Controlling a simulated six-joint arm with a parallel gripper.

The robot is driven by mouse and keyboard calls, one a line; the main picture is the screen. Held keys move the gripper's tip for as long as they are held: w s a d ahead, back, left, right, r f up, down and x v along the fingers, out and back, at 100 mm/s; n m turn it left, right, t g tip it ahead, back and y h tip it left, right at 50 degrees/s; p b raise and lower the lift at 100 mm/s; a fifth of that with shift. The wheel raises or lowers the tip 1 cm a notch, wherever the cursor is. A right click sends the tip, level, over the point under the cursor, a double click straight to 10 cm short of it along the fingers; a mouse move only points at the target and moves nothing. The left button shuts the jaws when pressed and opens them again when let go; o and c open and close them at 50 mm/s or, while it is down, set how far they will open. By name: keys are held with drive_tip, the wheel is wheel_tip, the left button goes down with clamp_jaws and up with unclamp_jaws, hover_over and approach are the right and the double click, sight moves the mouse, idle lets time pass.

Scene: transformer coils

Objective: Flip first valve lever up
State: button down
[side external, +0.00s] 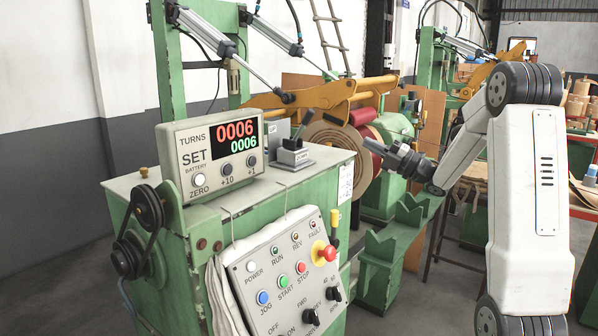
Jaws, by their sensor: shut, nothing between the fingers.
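A small grey valve block (291,157) sits on top of the green cabinet, right of the turns counter. Its dark lever (300,134) stands up from it, tilted to the right. A second, paler block (277,138) is partly hidden behind it. I cannot tell which lever is the first. My gripper (369,146) is shut and empty, pointing left. It is to the right of the valve block and clearly apart from it, in front of the coil roll in the picture.
The turns counter (213,149) reads 0006 twice. A control panel (284,273) with buttons, switches and a red stop knob (327,254) fronts the cabinet (180,235). Coil rolls (325,152) and a yellow frame (340,94) stand behind. The cabinet top's front is clear.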

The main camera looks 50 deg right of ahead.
approach(301, 128)
drive_tip(key=w+r, duration=0.3)
drive_tip(key=r, duration=0.3)
drive_tip(key=shift+w+a, duration=0.25)
drive_tip(key=shift+a, duration=0.05)
drive_tip(key=shift+w+r, duration=0.1)
drive_tip(key=shift+r, duration=0.2)
idle(0.4)
